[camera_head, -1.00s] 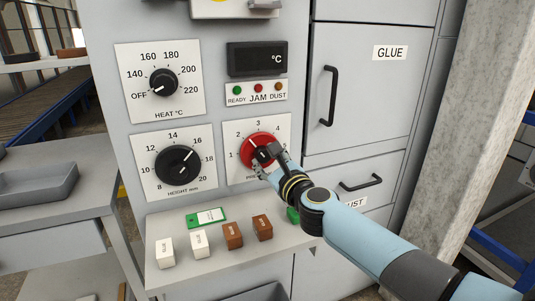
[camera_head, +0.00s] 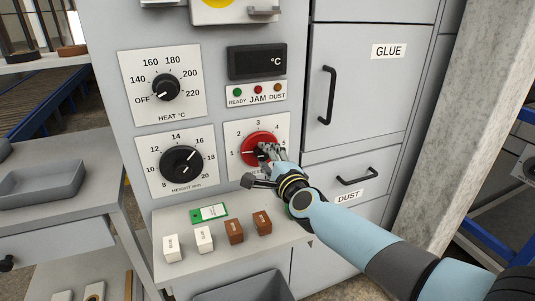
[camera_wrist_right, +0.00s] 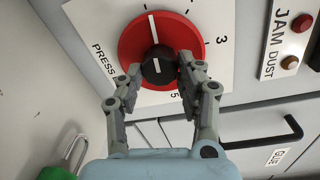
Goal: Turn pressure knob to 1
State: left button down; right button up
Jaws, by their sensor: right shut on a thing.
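The pressure knob is a red dial with a black hub (camera_head: 251,141) on a white plate numbered around its rim. Its white line points left, at or very near the 1. It also shows in the wrist view (camera_wrist_right: 134,44), with the line pointing up and the 3 to the right. My right gripper (camera_head: 265,153) reaches in from the lower right. In the wrist view its fingers (camera_wrist_right: 160,72) are shut on the black hub, one on each side. The gripper hides the right part of the dial and the lower label. My left gripper is not in view.
The heat knob (camera_head: 165,88) points to OFF. The height knob (camera_head: 181,160) is below it. A dark display (camera_head: 257,62) is above the pressure plate. The ledge (camera_head: 285,241) below holds white and brown blocks and a green-edged tag (camera_head: 208,212).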

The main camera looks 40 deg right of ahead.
jog(key=shift+n, duration=0.7)
jog(key=o, duration=1.1)
jog(key=shift+o, duration=0.2)
jog(key=v, duration=1.2)
jog(key=shift+a, duration=0.1)
